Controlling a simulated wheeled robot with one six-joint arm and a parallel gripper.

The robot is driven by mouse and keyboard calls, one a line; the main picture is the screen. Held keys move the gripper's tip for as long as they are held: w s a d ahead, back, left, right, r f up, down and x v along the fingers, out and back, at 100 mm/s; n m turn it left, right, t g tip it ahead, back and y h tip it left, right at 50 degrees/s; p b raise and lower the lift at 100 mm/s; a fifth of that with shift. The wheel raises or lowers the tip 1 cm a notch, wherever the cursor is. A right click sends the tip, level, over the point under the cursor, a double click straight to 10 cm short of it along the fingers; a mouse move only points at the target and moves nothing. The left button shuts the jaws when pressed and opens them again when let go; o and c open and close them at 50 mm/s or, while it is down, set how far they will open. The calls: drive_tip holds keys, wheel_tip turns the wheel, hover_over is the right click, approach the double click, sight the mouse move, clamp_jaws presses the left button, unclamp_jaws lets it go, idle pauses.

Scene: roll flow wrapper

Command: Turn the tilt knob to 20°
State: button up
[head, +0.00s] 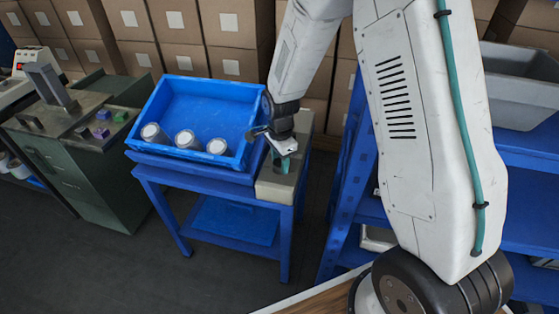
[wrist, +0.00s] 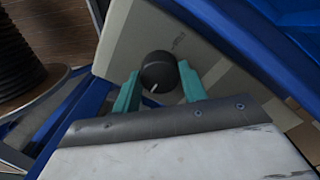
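The tilt knob (wrist: 158,75) is a round black knob with a white pointer line on its face, in the wrist view. The line points down and slightly left in that picture. It sits on a beige-grey box (wrist: 115,45) with small dark print beside the knob, too small to read. In the head view my gripper (head: 283,168) is at the box (head: 275,187) on the right of the blue stand; the knob is hidden there.
A blue tray (head: 205,97) with three light cylinders lies left of the box on a blue stand (head: 215,190). A green machine (head: 90,165) stands farther left. A blue shelf (head: 345,165) is on the right. Stacked cartons line the back.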

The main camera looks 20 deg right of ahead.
drive_tip(key=o, duration=0.4)
drive_tip(key=shift+w+r, duration=0.15)
drive_tip(key=shift+w, duration=0.05)
drive_tip(key=shift+s, duration=0.1)
wheel_tip(320, 180, up, 8)
drive_tip(key=shift+f, duration=0.15)
